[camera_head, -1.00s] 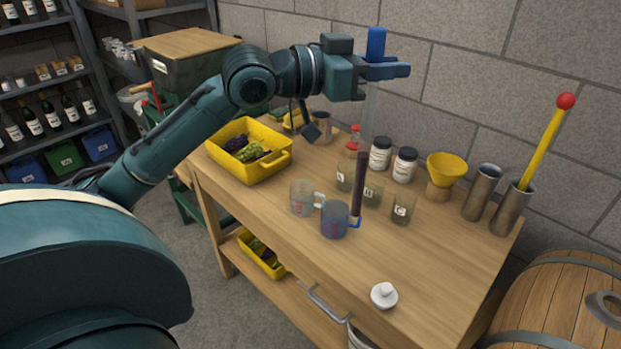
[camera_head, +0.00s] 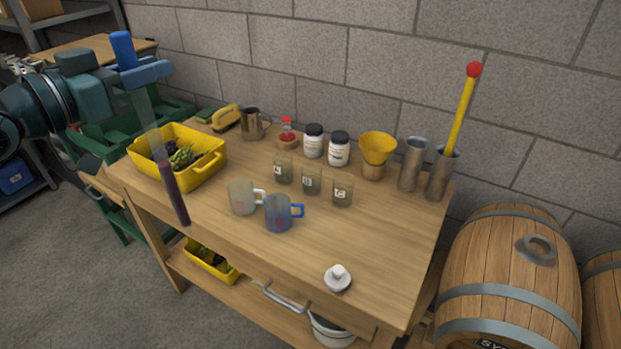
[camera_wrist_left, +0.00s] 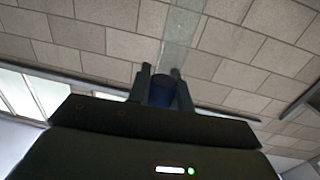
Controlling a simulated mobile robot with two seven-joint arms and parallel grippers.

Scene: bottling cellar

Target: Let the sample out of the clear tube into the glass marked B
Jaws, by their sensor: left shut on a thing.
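My left gripper (camera_head: 146,74) is shut on the clear tube (camera_head: 148,112) near its blue top. The tube hangs slightly tilted, with dark red liquid in its lower part. Its lower end appears in front of the table's left part, left of the mugs and well away from the glasses. The left wrist view shows the gripper (camera_wrist_left: 163,84) around the blue part, with clear tube (camera_wrist_left: 182,38) beyond. The glass marked B (camera_head: 312,181) stands between the glass marked A (camera_head: 284,168) and the glass marked C (camera_head: 343,191). My right gripper is out of view.
A pale mug (camera_head: 242,198) and a blue mug (camera_head: 279,214) stand before the glasses. Behind are two dark-lidded jars (camera_head: 339,150) and a yellow funnel (camera_head: 377,150). A yellow crate (camera_head: 205,172) of grapes stands left. The front right is clear around a white stopper (camera_head: 338,279).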

